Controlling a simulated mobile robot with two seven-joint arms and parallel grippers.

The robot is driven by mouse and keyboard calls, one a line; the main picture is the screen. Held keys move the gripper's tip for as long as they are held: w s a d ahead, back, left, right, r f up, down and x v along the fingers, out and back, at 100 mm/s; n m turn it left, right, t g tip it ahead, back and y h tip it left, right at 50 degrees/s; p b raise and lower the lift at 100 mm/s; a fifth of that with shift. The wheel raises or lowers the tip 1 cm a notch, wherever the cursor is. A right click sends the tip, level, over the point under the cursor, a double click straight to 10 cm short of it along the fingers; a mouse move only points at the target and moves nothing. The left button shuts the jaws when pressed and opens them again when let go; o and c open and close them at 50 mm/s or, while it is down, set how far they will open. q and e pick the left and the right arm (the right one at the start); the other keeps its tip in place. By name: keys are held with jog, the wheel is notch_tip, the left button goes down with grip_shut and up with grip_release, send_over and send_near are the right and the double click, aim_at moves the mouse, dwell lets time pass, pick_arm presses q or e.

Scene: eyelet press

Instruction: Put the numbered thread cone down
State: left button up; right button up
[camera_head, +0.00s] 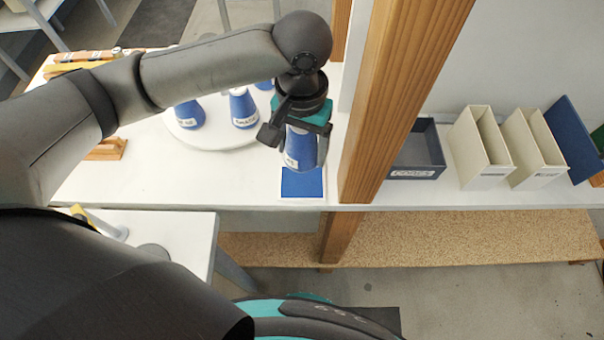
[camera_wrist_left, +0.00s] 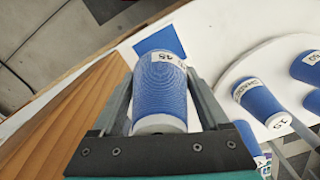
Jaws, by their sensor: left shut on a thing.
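My left gripper (camera_head: 293,135) is shut on a blue thread cone (camera_head: 301,149) with a white number label. In the head view the cone hangs over or just behind a blue square (camera_head: 302,182) with a pale border on the white table. In the left wrist view the cone (camera_wrist_left: 160,90) sits between the two fingers (camera_wrist_left: 162,100), and its label seems to read 45. The blue square (camera_wrist_left: 160,41) shows just beyond the cone there. I cannot tell the exact gap between the cone and the table. My right gripper is not in view.
A white round stand (camera_head: 212,136) with several other blue cones (camera_head: 242,108) is left of the held cone. A wooden post (camera_head: 390,100) rises close on the right. Beyond it stand a dark grey bin (camera_head: 418,152) and cream file holders (camera_head: 482,148).

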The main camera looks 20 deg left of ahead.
pick_arm(q)
send_over(302, 182)
notch_tip(302, 182, down, 4)
jog(key=shift+f+b, duration=0.15)
jog(key=shift+b, duration=0.25)
notch_tip(302, 182, down, 5)
jog(key=shift+b, duration=0.7)
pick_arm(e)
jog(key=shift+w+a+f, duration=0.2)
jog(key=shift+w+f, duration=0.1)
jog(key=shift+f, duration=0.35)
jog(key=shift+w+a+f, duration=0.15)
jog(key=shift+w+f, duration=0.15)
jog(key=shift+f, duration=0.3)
pick_arm(q)
jog(key=o, duration=1.3)
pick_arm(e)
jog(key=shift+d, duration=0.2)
pick_arm(q)
notch_tip(302, 182, up, 12)
jog(key=p, duration=0.3)
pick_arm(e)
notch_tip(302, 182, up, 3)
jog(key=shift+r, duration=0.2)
